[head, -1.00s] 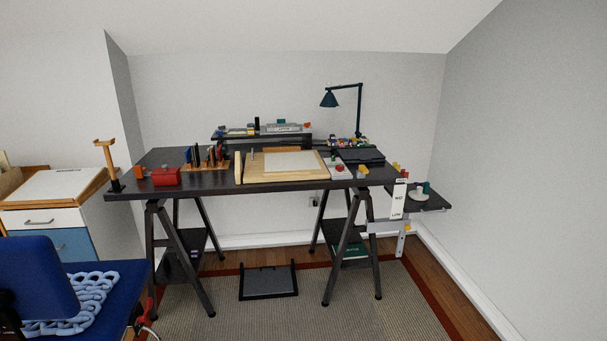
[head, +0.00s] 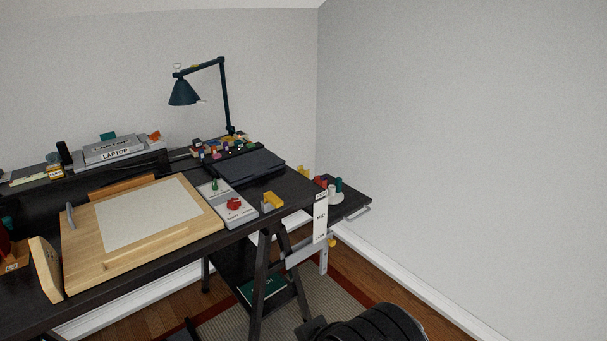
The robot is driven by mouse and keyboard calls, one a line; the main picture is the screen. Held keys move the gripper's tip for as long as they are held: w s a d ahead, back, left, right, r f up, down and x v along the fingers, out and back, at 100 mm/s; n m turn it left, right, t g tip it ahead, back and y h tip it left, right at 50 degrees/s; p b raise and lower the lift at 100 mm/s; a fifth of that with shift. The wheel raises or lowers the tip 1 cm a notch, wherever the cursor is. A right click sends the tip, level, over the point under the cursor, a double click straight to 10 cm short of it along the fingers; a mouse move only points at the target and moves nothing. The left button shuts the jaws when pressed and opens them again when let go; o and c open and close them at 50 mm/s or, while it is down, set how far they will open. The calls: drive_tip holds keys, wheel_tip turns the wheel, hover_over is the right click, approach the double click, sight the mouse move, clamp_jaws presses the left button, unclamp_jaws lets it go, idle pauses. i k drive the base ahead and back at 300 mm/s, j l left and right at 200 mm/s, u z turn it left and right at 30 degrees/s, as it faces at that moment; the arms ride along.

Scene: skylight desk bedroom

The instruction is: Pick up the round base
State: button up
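A small pale round base (head: 335,198) is on the dark side shelf (head: 352,208) at the right end of the desk. A green peg-like piece (head: 339,185) and a red piece (head: 321,182) show at it; whether they are fixed to it is too small to tell. The white label plate in front hides part of the shelf. Black ribbed parts of my arm show at the bottom edge. My gripper's fingers are not in view, and nothing is seen touching the round base.
The dark desk (head: 300,195) holds a wooden drawing board (head: 85,250), a closed laptop-like slab (head: 247,167) and a blue lamp (head: 184,92). A white label plate (head: 320,218) stands before the shelf. A trestle leg (head: 262,280) is below. The right wall is bare.

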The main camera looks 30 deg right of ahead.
sight(335, 195)
drive_tip(key=i+l, duration=0.9)
drive_tip(key=i, duration=0.15)
drive_tip(key=i+l, duration=0.1)
drive_tip(key=l, duration=0.3)
drive_tip(key=i+l+u, duration=0.1)
drive_tip(key=l, duration=0.3)
drive_tip(key=i+l, duration=0.15)
drive_tip(key=l, duration=0.25)
drive_tip(key=i+j, duration=0.3)
drive_tip(key=j, duration=0.25)
